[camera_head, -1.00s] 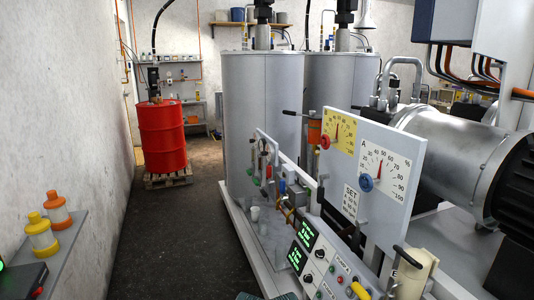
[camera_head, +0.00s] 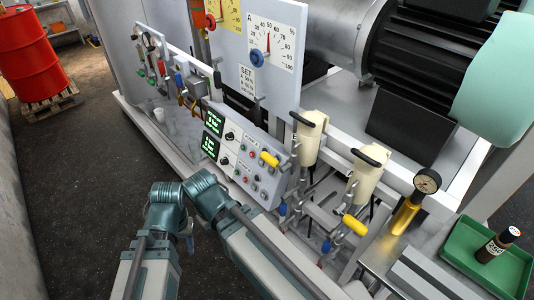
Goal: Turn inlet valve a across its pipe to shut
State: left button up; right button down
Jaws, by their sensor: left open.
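No readable label marks inlet valve a, so I cannot tell which valve it is. A red handle (camera_head: 161,68) and a blue handle (camera_head: 179,83) sit on the pipework left of the control panel. Two yellow-handled levers, one near the panel (camera_head: 269,159) and one farther right (camera_head: 354,224), stand by the cream cups. My left arm rises from the bottom edge and bends left of the panel. My left gripper (camera_head: 189,241) is small and partly hidden at the bend, apart from any valve. My right gripper is not in view.
The control panel (camera_head: 238,158) has green screens and knobs. Dial A (camera_head: 271,36) with a blue knob stands above it. A red drum (camera_head: 30,55) stands far left; the floor between is clear.

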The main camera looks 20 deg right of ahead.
aim_at(327, 243)
jog(key=k+j+z, duration=0.1)
jog(key=z, duration=1.5)
jog(key=k, duration=0.15)
jog(key=i, duration=0.25)
